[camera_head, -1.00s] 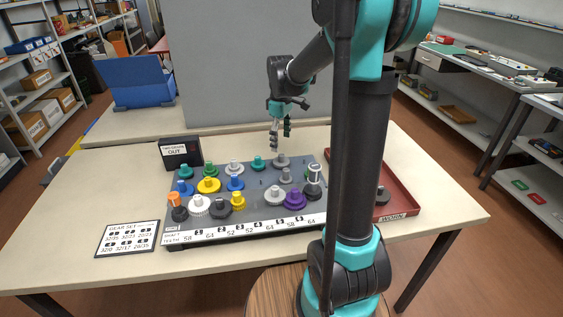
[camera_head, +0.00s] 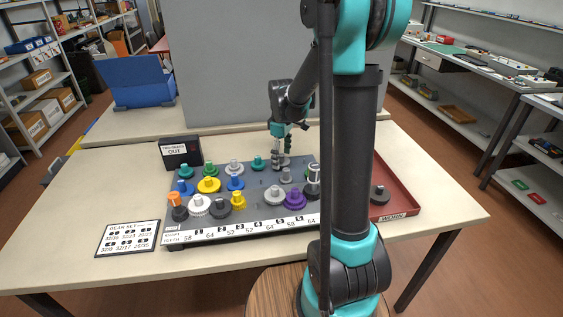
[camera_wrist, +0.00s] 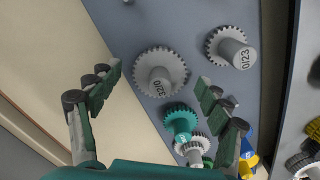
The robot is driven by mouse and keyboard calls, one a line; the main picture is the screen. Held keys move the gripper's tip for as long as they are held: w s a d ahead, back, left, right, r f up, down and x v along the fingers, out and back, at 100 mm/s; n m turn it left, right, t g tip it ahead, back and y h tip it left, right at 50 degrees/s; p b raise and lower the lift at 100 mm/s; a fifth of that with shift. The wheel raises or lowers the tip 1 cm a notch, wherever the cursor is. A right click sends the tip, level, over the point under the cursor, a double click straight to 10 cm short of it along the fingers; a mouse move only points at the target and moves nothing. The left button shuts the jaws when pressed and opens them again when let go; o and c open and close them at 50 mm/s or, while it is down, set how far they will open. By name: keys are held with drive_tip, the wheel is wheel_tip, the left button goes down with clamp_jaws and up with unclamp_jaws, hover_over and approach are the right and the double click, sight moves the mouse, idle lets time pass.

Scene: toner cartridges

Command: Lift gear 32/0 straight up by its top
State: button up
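Gear 32/0 (camera_wrist: 172,66) is a light grey toothed gear with an upright hub whose label reads 32/0 in the wrist view. It stands on the grey-blue board (camera_wrist: 190,15). My gripper (camera_wrist: 157,78) is open and empty, with one fingertip to each side of the gear in the picture and no visible contact. In the head view my gripper (camera_head: 281,159) points down at the board's back right, and it largely hides the gear there.
In the wrist view, a grey gear (camera_wrist: 222,42) stands to the right and a teal gear (camera_wrist: 180,122) below. Several coloured gears fill the board. A red tray (camera_head: 397,197) lies right of the board, and a black OUT box (camera_head: 181,152) at its back left.

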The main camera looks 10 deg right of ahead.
drive_tip(key=c, duration=1.1)
